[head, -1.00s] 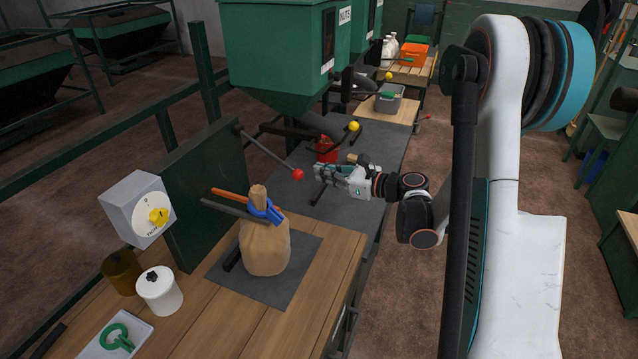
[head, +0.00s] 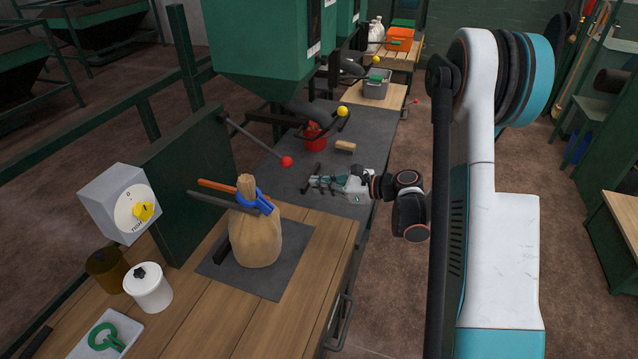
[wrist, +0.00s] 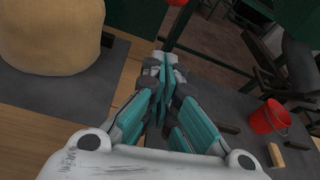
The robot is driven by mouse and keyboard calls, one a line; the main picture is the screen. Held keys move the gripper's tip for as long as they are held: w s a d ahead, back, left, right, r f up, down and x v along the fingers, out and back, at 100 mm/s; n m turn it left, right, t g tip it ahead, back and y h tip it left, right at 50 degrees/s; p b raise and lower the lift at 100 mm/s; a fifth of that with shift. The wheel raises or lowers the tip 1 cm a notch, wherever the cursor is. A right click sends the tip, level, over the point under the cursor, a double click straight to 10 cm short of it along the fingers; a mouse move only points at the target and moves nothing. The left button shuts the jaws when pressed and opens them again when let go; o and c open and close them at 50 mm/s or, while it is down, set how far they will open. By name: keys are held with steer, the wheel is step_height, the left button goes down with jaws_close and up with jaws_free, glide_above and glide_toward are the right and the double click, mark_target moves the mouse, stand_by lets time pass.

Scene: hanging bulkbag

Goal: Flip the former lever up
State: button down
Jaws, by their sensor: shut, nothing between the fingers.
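A grey lever with a red ball knob (head: 287,161) sticks out from the dark green panel (head: 195,165), sloping down to the right. Its red knob shows partly at the top edge of the wrist view (wrist: 177,2). Another ball knob, yellow (head: 342,111), sits by the hopper spout behind. No label shows which is the former lever. My gripper (head: 312,182) is shut and empty, just right of and below the red knob in the head view, apart from it. In the wrist view its closed fingers (wrist: 163,65) point toward the panel side, over the dark mat.
A tied tan bag (head: 256,238) with a blue clamp (head: 252,201) stands on the near bench mat, left of my gripper. A red bucket (head: 314,137) and wooden block (head: 345,146) lie behind. A grey switch box (head: 120,203) stands left.

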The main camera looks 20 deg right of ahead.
steer(key=w+a+r+b, duration=0.2)
steer(key=w+a, duration=0.2)
steer(key=a, duration=0.1)
steer(key=shift+w+a+b, duration=0.2)
steer(key=shift+a+b, duration=0.05)
steer(key=shift+b, duration=0.15)
steer(key=shift+r, duration=0.1)
stand_by(0.3)
step_height(320, 180, up, 26)
steer(key=s+d+g+h+p, duration=0.1)
steer(key=g+h+p, duration=0.1)
steer(key=p, duration=1.5)
steer(key=shift+r, duration=0.2)
steer(key=shift+d, duration=0.1)
